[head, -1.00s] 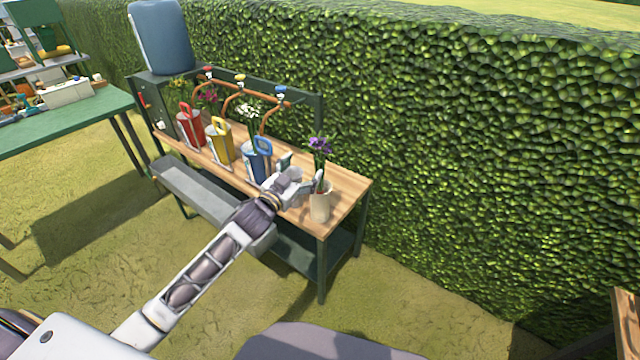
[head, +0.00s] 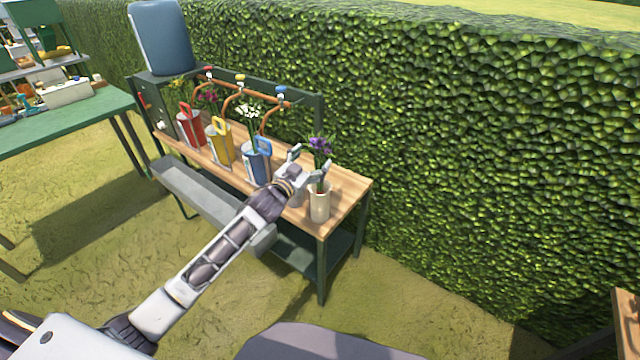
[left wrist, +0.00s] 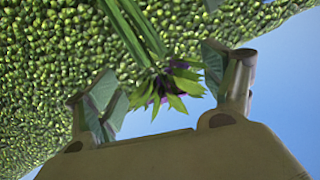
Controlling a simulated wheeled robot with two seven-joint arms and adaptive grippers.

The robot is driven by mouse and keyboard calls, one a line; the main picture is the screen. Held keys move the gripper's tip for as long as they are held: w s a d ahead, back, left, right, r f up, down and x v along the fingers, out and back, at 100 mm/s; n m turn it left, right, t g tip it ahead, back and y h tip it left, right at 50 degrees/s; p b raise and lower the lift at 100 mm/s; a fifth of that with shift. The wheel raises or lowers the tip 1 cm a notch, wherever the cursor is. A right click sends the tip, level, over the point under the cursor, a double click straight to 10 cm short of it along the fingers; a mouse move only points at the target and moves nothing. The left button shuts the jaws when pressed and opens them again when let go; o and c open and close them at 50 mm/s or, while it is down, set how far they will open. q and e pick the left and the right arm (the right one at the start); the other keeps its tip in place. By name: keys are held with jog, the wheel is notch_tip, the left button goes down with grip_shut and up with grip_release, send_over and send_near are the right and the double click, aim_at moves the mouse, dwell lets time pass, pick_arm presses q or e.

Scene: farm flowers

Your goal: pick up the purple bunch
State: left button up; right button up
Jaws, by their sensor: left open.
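The purple bunch (head: 320,147) stands upright in a cream vase (head: 320,203) near the right end of the wooden bench. My left gripper (head: 311,158) is open, level with the upper stems and just left of the flowers. In the left wrist view, the purple bunch (left wrist: 165,88) shows its green leaves and a little purple between the two fingers of my left gripper (left wrist: 168,95). The fingers stand apart on either side of it. Whether they touch the stems cannot be told. My right gripper is not in view.
Red (head: 191,130), yellow (head: 220,146) and blue (head: 257,163) watering cans stand along the bench to the left, with other flowers behind them. Copper taps rise above. A tall hedge (head: 450,150) is close behind. The bench top (head: 350,187) is bare at its right end.

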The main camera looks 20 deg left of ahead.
aim_at(320, 151)
pick_arm(q)
jog(key=shift+w, duration=0.1)
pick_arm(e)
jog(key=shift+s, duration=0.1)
pick_arm(q)
jog(key=shift+w+d+r, duration=0.15)
jog(key=shift+w+d, duration=0.05)
jog(key=shift+w, duration=0.45)
jog(key=shift+x, duration=1.75)
jog(key=shift+d, duration=0.15)
jog(key=c, duration=0.7)
jog(key=shift+r, duration=0.1)
jog(key=c, duration=1)
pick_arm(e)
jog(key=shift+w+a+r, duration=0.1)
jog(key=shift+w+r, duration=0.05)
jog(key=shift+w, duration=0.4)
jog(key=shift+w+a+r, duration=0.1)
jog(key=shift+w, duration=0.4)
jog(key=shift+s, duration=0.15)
